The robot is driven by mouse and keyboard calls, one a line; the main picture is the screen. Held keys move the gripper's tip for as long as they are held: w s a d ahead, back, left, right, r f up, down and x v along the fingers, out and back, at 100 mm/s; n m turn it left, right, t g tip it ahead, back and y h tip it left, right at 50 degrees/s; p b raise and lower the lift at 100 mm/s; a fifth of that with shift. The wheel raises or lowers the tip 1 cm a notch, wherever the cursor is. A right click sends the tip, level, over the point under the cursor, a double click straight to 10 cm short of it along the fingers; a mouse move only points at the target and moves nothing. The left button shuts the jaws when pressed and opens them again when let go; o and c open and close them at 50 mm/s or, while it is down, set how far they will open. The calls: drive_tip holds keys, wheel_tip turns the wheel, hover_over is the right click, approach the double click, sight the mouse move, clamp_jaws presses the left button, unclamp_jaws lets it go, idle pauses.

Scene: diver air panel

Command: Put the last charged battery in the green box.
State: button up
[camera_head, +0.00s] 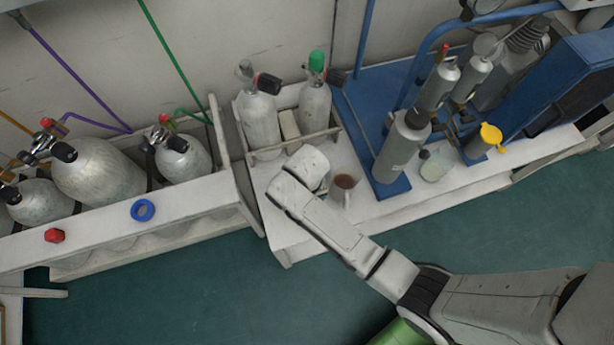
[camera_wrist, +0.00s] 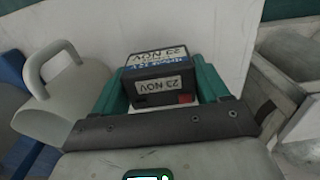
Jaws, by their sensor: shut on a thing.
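In the wrist view my gripper (camera_wrist: 162,80) has its teal fingers shut on a dark block-shaped battery (camera_wrist: 165,88). Pale labels reading "23 NOV" show on its two visible faces, with a blue strip between them and a small red patch at one corner. In the head view the end of my arm (camera_head: 308,168) is over the white bench, just in front of the rack with two cylinders and left of the mug. There my fingers and the battery are hidden by the wrist. I cannot make out the green box in either view.
A mug with brown contents (camera_head: 345,184) stands close to the right of my wrist. The two-cylinder rack (camera_head: 290,146) is just behind. A blue stand (camera_head: 392,186) carries grey cylinders farther right. A blue ring (camera_head: 143,210) and red knob (camera_head: 54,235) are at left.

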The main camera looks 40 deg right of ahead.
drive_tip(key=shift+f, duration=1.5)
drive_tip(key=shift+f+b, duration=0.15)
drive_tip(key=shift+b, duration=0.15)
drive_tip(key=o, duration=1.5)
wheel_tip(320, 180, up, 12)
drive_tip(key=shift+r+p, duration=0.15)
drive_tip(key=shift+p, duration=1.1)
